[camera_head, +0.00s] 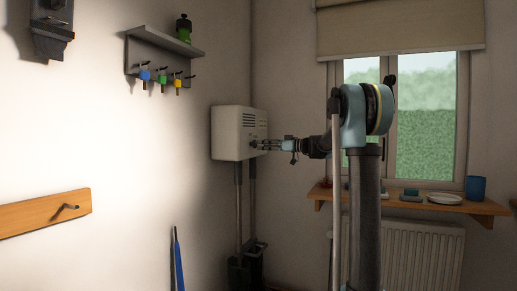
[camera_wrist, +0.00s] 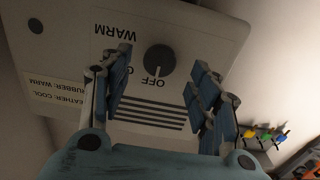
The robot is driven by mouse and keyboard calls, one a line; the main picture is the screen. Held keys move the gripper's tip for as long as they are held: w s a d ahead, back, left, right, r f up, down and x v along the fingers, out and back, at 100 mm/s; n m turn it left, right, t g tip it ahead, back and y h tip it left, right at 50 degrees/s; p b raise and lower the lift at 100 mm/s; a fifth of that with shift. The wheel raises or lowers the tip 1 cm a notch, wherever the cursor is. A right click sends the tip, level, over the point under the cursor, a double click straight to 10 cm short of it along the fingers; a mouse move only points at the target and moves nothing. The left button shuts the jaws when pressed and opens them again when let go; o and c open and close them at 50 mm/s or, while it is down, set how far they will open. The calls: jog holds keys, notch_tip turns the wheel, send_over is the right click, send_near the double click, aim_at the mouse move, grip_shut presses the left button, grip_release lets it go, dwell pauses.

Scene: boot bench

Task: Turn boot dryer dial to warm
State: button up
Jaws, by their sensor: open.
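The boot dryer is a white box (camera_head: 228,125) on the wall in the head view, with two hanging tubes. In the wrist view its front panel (camera_wrist: 205,35) appears upside down, with WARM, OFF and a partly hidden third label. The round dark dial (camera_wrist: 160,59) is in the middle of these labels. Its pointer seems to face OFF, though it is small and dim. My gripper (camera_wrist: 159,66) is open, its blue-padded fingers on either side of the dial with gaps. In the head view my gripper (camera_head: 262,145) is at the panel. Contact cannot be told.
Vent slots (camera_wrist: 150,113) and a paper note (camera_wrist: 55,92) are on the panel. A key rack (camera_head: 165,52) with coloured tags hangs left of the dryer. The window sill (camera_head: 425,204) holds a blue cup (camera_head: 476,188) and a dish. A radiator (camera_head: 422,255) is below.

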aim_at(256, 144)
jog(key=shift+x, duration=2.2)
